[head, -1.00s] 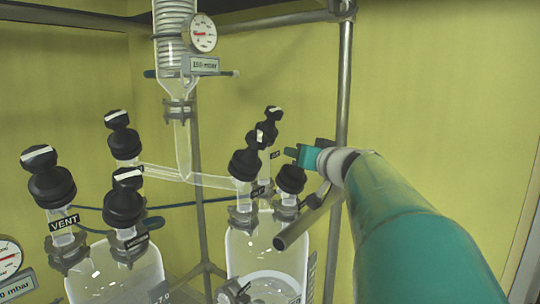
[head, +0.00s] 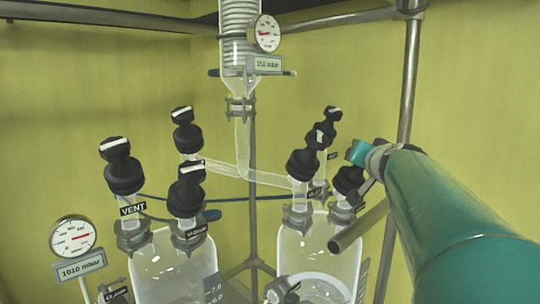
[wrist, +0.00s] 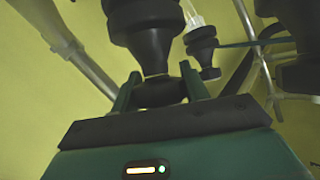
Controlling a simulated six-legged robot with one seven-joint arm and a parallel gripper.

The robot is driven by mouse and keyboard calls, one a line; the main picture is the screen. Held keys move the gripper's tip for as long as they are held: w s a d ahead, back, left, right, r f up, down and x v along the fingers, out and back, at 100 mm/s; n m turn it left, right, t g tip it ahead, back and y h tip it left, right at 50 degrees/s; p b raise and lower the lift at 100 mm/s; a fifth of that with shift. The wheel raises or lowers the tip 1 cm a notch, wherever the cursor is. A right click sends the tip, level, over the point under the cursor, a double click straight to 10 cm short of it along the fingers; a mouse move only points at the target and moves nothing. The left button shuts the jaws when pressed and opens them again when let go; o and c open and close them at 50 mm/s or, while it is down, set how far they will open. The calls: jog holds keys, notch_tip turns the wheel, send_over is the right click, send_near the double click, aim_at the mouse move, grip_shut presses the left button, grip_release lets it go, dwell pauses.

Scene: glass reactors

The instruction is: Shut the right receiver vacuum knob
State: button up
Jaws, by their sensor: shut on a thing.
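The right receiver (head: 305,248) is a clear glass vessel with black knobs on its necks. The vacuum knob (head: 349,179), black and the front right one, has its upper part mostly hidden behind my gripper (head: 359,153). Its label is too small to read. In the wrist view, the teal fingers of my gripper (wrist: 158,90) are shut on the narrow part of a black knob (wrist: 145,30), one finger on each side. The knob's wider part is beyond the fingers. The knob's stripe mark is not visible, so its turn position cannot be told.
Another black knob (head: 304,165) stands close left on the right receiver. The left receiver (head: 172,262) has vent and vacuum knobs and a gauge (head: 73,236) beside it. A metal post (head: 407,80) and a short bar (head: 358,228) are near my arm. A condenser gauge (head: 266,33) hangs above.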

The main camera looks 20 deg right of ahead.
jog(key=o, duration=1)
